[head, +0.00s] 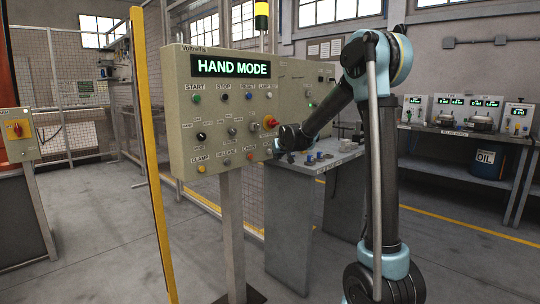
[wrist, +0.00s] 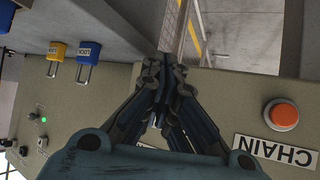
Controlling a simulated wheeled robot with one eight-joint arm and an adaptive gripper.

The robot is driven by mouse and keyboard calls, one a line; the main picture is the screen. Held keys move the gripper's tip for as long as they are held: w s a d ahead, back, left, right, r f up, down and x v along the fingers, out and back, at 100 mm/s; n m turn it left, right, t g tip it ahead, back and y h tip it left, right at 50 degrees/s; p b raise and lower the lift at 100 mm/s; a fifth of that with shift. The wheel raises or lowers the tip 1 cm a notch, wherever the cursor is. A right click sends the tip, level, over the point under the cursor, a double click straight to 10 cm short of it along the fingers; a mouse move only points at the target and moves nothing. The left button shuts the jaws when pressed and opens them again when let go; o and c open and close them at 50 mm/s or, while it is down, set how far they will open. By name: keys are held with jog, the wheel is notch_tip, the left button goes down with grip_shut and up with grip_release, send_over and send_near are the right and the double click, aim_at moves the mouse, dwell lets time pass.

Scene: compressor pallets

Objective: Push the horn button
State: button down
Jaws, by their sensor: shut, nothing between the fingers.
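The control panel (head: 222,120) stands on a post in the head view, with a lit HAND MODE display (head: 231,67) and rows of labelled buttons. No legible HORN label or button shows; part of the panel is hidden by my gripper. My gripper (head: 277,152) is shut and empty at the panel's lower right, right of the CHAIN button (head: 250,155). In the wrist view my gripper (wrist: 166,72) points along the panel face (wrist: 227,105). The orange CHAIN button (wrist: 281,114) is to its right, its label upside down. Whether the fingers touch the panel cannot be told.
A red emergency knob (head: 270,122) is above my gripper. A grey bench (head: 292,200) stands behind it. A yellow post (head: 150,150) is left of the panel.

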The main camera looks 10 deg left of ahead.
jog(key=shift+a, duration=0.1)
dwell(0.6)
jog(key=shift+w+a, duration=0.25)
jog(key=shift+w+a, duration=0.3)
jog(key=shift+a, duration=0.1)
dwell(1.1)
jog(key=shift+s+d, duration=0.1)
jog(key=shift+d, duration=0.05)
jog(key=shift+s+d, duration=0.5)
jog(key=shift+d, duration=0.1)
jog(key=shift+d, duration=0.1)
jog(key=shift+s+d, duration=0.95)
jog(key=shift+d, duration=0.2)
jog(key=shift+s+d, duration=0.9)
jog(key=shift+d, duration=0.2)
